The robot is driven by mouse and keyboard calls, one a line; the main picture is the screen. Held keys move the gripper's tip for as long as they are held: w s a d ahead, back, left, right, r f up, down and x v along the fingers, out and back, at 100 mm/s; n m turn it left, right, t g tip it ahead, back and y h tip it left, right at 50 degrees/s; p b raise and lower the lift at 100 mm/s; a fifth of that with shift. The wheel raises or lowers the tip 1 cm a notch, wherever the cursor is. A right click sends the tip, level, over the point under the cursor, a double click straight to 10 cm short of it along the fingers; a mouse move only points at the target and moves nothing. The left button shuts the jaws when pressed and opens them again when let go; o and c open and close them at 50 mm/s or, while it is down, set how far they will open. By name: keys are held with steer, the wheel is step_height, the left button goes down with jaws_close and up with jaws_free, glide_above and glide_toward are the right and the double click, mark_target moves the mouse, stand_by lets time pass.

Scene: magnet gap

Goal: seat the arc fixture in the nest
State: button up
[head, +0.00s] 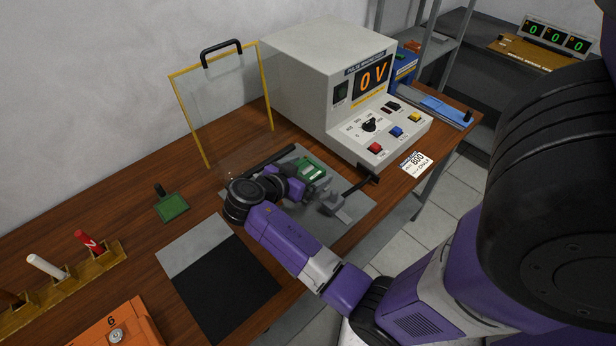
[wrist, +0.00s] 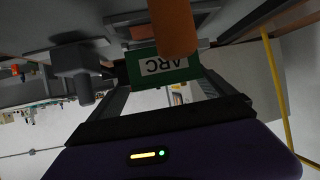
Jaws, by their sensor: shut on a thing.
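The arc fixture (head: 312,168) is a small green block at the end of my gripper (head: 299,180), over the grey plate on the bench. In the wrist view its green face (wrist: 143,68) bears an upside-down ARC label. An orange cylinder (wrist: 176,28) covers part of that label. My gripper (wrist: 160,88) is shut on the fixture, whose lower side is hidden. A grey block-like holder (head: 332,200) stands on the plate just right of and nearer than the fixture. I cannot tell which part is the nest, or whether the fixture touches the plate.
A pulse magnetizer (head: 310,75) reading 0 V stands behind. A clear yellow-framed shield (head: 222,105) stands at the left. A green paddle (head: 172,208), a grey-and-black mat (head: 225,290), a wooden rack (head: 65,285) and an orange box (head: 120,325) occupy the bench's left.

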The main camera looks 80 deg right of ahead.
mark_target(308, 178)
steer(key=shift+f, duration=1.5)
steer(key=o, duration=1.7)
steer(key=shift+f, duration=0.15)
steer(key=shift+o, duration=0.2)
steer(key=shift+a, duration=0.1)
steer(key=b+v, duration=0.2)
steer(key=v, duration=1)
